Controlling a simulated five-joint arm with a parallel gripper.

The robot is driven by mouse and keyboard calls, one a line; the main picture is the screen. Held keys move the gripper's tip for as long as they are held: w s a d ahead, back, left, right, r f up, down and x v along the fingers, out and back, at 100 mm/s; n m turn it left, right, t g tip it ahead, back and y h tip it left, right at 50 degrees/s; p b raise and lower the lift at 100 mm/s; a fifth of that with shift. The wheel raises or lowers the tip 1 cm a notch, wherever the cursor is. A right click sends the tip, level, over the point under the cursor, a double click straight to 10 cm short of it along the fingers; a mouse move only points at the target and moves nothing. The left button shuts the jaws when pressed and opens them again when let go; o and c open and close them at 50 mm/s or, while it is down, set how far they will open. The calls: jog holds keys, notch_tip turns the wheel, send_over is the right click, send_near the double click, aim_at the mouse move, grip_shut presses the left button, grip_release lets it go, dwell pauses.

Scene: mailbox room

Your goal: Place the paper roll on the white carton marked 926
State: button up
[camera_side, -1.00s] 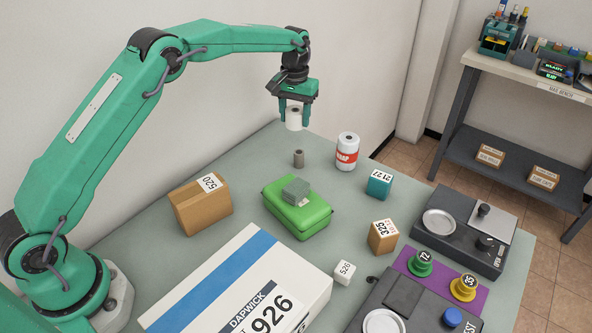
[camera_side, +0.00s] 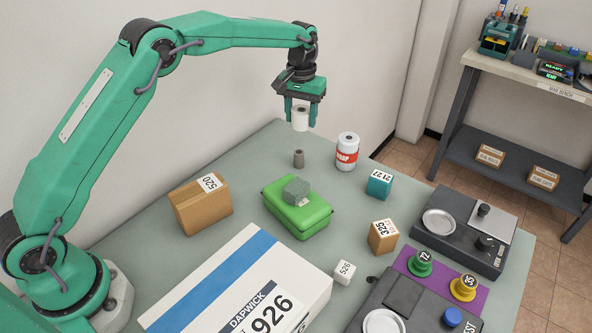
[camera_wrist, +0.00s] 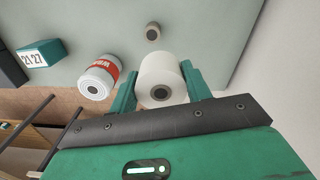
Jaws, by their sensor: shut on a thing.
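The white paper roll (camera_side: 300,120) is held between the fingers of my gripper (camera_side: 301,113), above the far end of the table. In the wrist view the paper roll (camera_wrist: 162,78) shows its dark core end between the two green fingers of my gripper (camera_wrist: 157,88). The white carton marked 926 (camera_side: 215,281) lies flat at the table's near side, with a blue stripe and a "DAPWICK 926" label. It is well apart from the roll, nearer the camera, and is not in the wrist view.
A small grey-brown cylinder (camera_side: 298,159) and a white roll with a red band (camera_side: 347,152) stand near the gripper.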

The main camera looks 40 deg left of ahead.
jog(key=shift+d+r, duration=0.1)
jog(key=s+d+r, duration=0.3)
jog(key=s+d, duration=0.5)
jog(key=d, duration=0.2)
jog(key=m, duration=0.1)
send_near(248, 289)
jog(key=shift+f, duration=3)
jog(key=shift+f, duration=0.15)
jog(key=o, duration=1)
